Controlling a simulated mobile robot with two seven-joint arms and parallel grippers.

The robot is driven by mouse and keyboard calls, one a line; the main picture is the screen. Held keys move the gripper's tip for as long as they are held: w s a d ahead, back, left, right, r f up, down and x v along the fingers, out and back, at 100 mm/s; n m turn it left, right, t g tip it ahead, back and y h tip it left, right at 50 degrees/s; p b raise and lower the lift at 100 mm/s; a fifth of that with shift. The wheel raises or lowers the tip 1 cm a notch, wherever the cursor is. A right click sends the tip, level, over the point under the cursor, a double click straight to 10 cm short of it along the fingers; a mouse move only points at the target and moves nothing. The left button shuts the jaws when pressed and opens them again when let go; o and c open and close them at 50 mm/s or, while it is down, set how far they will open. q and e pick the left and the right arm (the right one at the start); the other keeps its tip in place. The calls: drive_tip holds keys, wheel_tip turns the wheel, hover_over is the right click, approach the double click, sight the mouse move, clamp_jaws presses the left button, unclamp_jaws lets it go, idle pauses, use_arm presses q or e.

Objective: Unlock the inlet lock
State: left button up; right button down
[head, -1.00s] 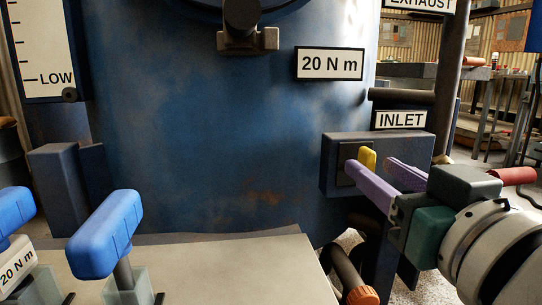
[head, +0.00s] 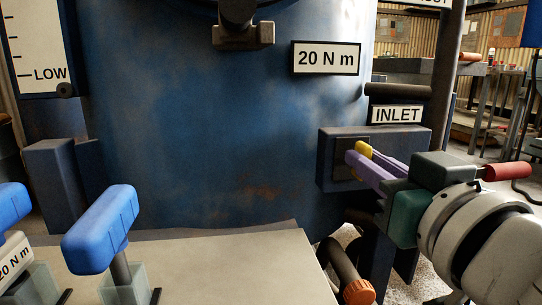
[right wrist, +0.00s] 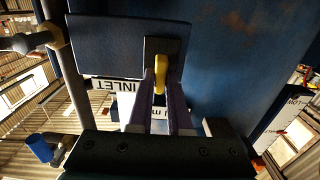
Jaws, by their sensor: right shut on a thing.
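The inlet lock is a dark blue box (head: 410,150) on the side of the blue pot, under the INLET sign (head: 397,114). A yellow tab (head: 363,149) stands out from the dark plate on its front. My right gripper (head: 366,158) comes in from the right with its purple fingers shut on the yellow tab. In the right wrist view the yellow tab (right wrist: 160,76) sits between the two fingers (right wrist: 160,85), in front of the dark plate. My left gripper is not in view.
Blue T-handled tools (head: 103,229) stand in clear holders on a pale bench (head: 220,262) at the lower left. A dark pipe with an orange end (head: 358,291) lies below the lock. A 20 N m sign (head: 326,58) is on the pot.

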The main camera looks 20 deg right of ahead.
idle(0.6)
drive_tip(key=n+p, duration=0.1)
drive_tip(key=n, duration=0.7)
drive_tip(key=a+n+p, duration=0.1)
drive_tip(key=n, duration=0.4)
drive_tip(key=shift+w+f+p, duration=0.15)
drive_tip(key=shift+f+p, duration=0.15)
drive_tip(key=shift+p, duration=0.05)
drive_tip(key=n, duration=0.4)
drive_tip(key=shift+a+f+n, duration=0.1)
drive_tip(key=shift+f+n, duration=0.15)
drive_tip(key=shift+n, duration=0.15)
drive_tip(key=c, duration=0.8)
unclamp_jaws()
drive_tip(key=shift+c, duration=0.2)
